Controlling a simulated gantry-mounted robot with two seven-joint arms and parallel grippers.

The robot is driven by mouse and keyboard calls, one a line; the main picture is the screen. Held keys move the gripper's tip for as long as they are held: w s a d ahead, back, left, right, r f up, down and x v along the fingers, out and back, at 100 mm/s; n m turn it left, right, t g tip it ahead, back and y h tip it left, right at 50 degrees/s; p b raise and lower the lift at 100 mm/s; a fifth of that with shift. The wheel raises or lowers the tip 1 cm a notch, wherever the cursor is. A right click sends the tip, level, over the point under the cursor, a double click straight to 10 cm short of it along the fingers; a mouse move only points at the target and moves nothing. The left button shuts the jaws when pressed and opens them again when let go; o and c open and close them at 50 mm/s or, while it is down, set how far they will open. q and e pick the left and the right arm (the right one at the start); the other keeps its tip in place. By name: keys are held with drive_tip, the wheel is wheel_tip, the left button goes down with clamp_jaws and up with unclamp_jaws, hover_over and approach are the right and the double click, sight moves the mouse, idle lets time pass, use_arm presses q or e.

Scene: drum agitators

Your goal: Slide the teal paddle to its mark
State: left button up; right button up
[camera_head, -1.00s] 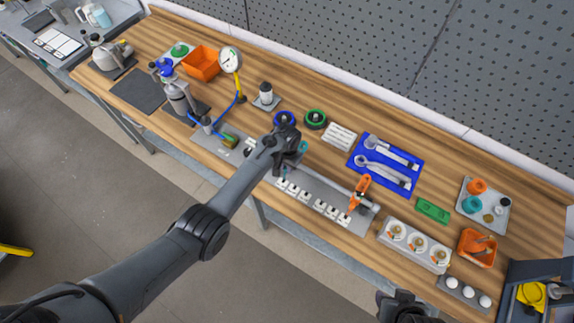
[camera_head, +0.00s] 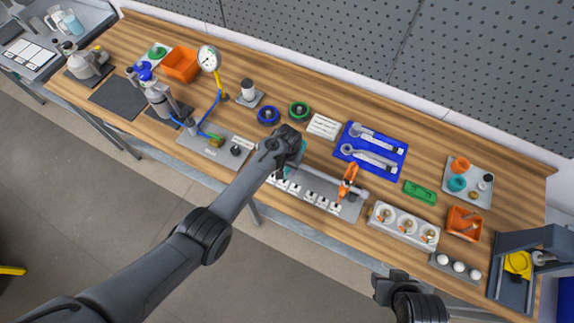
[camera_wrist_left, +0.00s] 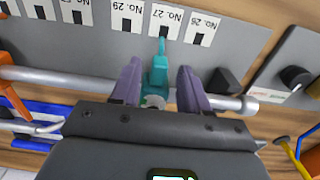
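The teal paddle (camera_wrist_left: 158,75) sits on a metal rod (camera_wrist_left: 60,78), its narrow tip pointing at the slot of the label No. 27 (camera_wrist_left: 165,20). My left gripper (camera_wrist_left: 158,82) has its two fingers on either side of the paddle, with a visible gap on each side. In the head view my left gripper (camera_head: 292,150) is over the left part of the rod and mostly hides the teal paddle (camera_head: 302,150). An orange piece (camera_head: 348,180) sits farther right on the same rod. My right gripper (camera_head: 390,287) is at the lower right, off the bench; its fingers are unclear.
A row of white labels (camera_head: 308,196) runs along the grey plate's front. A black knob (camera_wrist_left: 295,77) is beside the rod's end. A blue mat (camera_head: 372,150) with wrenches and a blue wheel (camera_head: 268,115) lie behind. A white holder (camera_head: 404,224) stands to the right.

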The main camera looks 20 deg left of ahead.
use_arm(q)
drive_tip(key=shift+r, duration=0.5)
wheel_tip(320, 180, up, 10)
drive_tip(key=shift+p, duration=0.3)
drive_tip(key=shift+f, duration=0.15)
